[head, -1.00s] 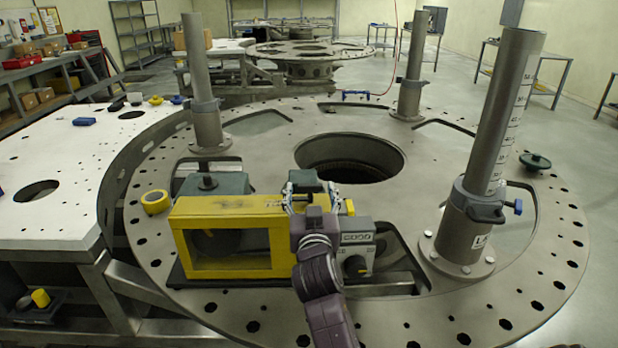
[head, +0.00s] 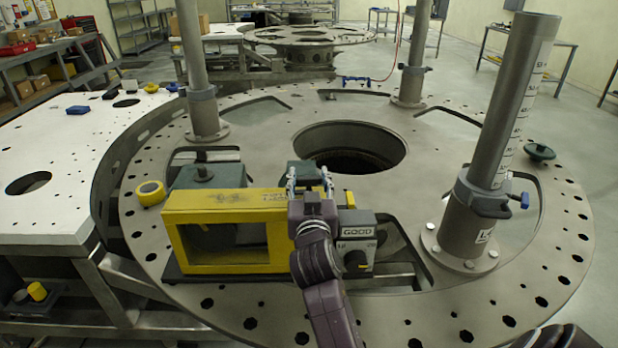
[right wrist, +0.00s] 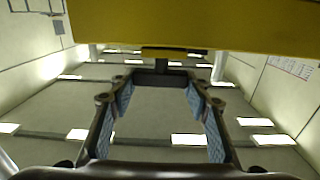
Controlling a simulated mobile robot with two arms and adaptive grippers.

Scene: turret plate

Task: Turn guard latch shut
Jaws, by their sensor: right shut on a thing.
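The yellow guard (head: 215,204) is a box-shaped frame with a window, standing on the near left part of the round turret plate (head: 262,130). It also fills the top of the right wrist view (right wrist: 200,25). My right gripper (head: 308,177) is at the guard's right end, fingers pointing away from me. In the right wrist view, a dark bar (right wrist: 160,77) spans the space between its fingertips, just under the guard; I take it for the latch. The gripper is shut on it with its fingers well apart. The gripper hides the latch in the head view.
A grey control box with a black knob (head: 356,258) stands right of my right arm. Grey posts rise from the plate, the nearest (head: 497,130) at right. A yellow tape roll (head: 151,192) lies left of the guard. The plate has a central hole (head: 350,145).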

